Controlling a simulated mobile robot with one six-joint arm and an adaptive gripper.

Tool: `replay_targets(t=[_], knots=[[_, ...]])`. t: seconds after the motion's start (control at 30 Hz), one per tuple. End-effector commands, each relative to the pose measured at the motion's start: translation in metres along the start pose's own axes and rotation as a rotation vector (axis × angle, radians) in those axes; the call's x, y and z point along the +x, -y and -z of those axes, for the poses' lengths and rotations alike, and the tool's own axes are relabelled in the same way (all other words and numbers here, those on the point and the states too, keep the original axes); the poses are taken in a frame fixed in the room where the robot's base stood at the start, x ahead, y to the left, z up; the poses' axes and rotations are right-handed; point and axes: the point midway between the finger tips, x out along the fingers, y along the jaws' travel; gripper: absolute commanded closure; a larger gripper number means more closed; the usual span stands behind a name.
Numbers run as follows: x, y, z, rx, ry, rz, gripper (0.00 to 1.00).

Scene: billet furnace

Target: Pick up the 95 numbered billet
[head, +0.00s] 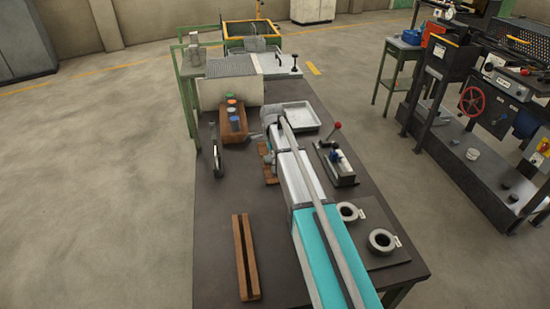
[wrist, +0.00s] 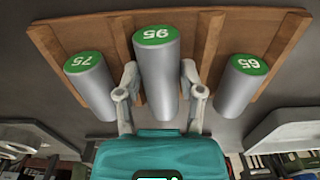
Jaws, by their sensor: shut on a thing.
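The 95 billet (wrist: 157,75) is a grey cylinder with a green end marked 95, in the middle of the wrist view. My gripper (wrist: 159,82) is shut on it, with one finger on each side of its body. The 75 billet (wrist: 95,92) stands apart to the left and the 65 billet (wrist: 238,92) to the right, both with green ends. A wooden rack (wrist: 85,35) is behind the billets; I cannot tell whether the 95 billet touches it. In the head view my arm hides most of the gripper and the held billet.
On the dark bench (head: 225,205), a wooden block with coloured-topped pieces (head: 232,128) is left of my arm. Two wooden rails (head: 246,258) lie nearer. A metal tray (head: 301,120), a red-knobbed fixture (head: 338,165) and two rings (head: 383,241) are on the right.

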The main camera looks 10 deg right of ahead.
Motion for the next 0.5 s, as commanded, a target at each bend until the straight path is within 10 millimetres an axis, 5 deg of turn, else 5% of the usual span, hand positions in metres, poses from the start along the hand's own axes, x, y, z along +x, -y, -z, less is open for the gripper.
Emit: replay_targets(t=[0.5], knots=[[-0.0064,0.0044,-0.0003,0.0,0.0,0.009,1.0]])
